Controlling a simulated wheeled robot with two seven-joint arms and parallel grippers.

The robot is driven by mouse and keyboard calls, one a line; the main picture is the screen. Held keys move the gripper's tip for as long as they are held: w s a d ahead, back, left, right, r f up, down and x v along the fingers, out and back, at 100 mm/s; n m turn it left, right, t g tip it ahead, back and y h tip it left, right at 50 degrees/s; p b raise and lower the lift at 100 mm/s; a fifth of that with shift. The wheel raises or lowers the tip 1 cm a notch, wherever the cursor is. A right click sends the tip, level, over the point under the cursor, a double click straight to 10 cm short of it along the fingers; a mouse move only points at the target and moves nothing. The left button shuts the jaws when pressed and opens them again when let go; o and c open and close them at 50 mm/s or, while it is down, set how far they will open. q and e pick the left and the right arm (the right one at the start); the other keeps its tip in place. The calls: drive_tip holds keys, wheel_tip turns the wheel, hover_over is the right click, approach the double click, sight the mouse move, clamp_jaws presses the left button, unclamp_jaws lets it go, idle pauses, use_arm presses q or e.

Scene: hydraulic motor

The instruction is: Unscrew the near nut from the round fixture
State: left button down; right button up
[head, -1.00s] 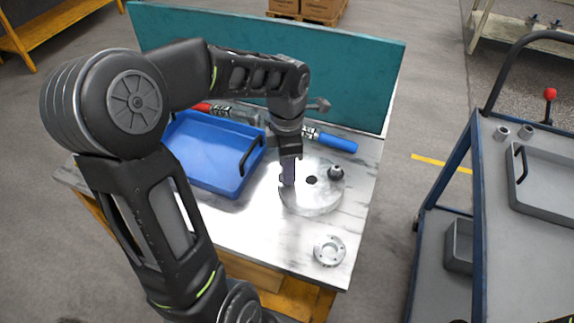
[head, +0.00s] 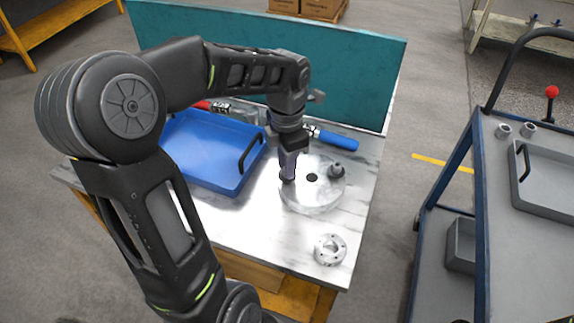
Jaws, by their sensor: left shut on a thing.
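The round fixture (head: 318,200) is a pale metal disc lying on the workbench, with a dark hole near its middle. A dark nut (head: 336,171) sits on its right far side. My left gripper (head: 288,178) points down at the left side of the disc. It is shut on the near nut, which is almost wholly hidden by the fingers. My right gripper does not show.
A blue tray (head: 190,183) stands left of the fixture. A small flanged metal ring (head: 330,249) lies in front of it. A blue-handled tool (head: 337,140) lies behind, before the teal panel (head: 350,75). A grey cart (head: 500,240) stands at the right.

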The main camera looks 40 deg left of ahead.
use_arm(q)
drive_tip(key=shift+r+p, duration=0.15)
drive_tip(key=shift+p, duration=0.15)
drive_tip(key=shift+r+p, duration=1.35)
drive_tip(key=shift+r, duration=0.6)
drive_tip(key=shift+w+f, duration=0.1)
